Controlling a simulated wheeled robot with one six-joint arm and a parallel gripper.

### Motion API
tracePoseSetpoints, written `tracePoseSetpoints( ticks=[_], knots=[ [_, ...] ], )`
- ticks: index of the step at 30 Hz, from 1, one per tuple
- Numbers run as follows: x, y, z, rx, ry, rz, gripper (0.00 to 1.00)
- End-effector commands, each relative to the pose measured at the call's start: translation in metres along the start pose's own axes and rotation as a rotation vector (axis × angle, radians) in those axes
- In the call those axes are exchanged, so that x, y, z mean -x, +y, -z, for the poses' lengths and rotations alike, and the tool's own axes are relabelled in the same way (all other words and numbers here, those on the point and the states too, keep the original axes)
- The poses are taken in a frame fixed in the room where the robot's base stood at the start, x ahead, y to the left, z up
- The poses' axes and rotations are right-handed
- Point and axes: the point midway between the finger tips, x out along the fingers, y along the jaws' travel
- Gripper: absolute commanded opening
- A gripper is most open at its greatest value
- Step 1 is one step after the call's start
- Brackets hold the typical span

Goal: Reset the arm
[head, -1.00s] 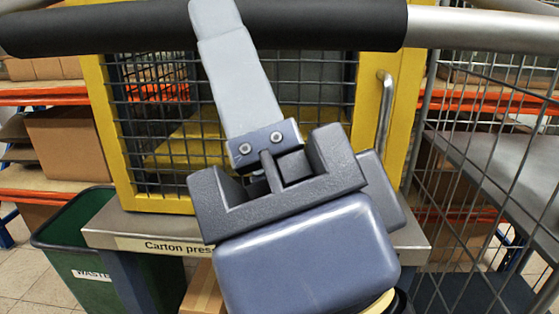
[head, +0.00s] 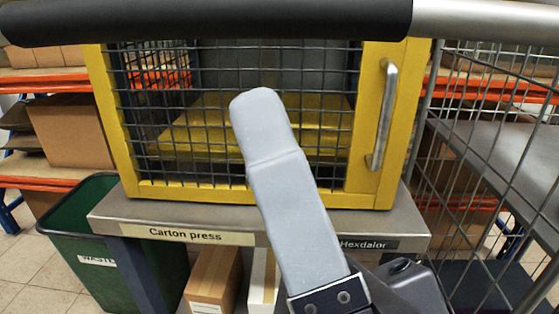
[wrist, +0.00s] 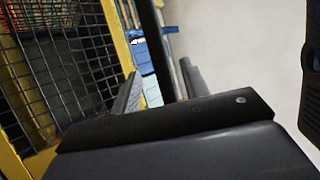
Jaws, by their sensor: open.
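My gripper (head: 262,108) reaches up from the bottom in the head view, in front of the yellow-framed carton press (head: 160,196). A long light-grey finger with a bolted dark bracket at its base shows there, tilted up and left. The other finger cannot be made out in that view. Nothing is seen held. The wrist view shows a dark bolted bar, grey parts beyond it, and the press mesh (wrist: 70,75) at left. The press door is shut, with a steel handle (head: 385,115) at its right.
A green waste bin (head: 115,285) stands at the lower left. Cartons (head: 212,280) sit under the press. A wire mesh cage (head: 490,150) fills the right side. Orange-beamed racks with boxes (head: 72,132) stand behind at left.

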Motion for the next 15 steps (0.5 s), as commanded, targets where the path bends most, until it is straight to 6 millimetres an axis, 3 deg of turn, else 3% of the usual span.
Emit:
tracePoseSetpoints(
  ticks=[15],
  knots=[
    [-0.0071,0.0002,0.0002,0.004,0.004,-0.001,0.43]
  ],
)
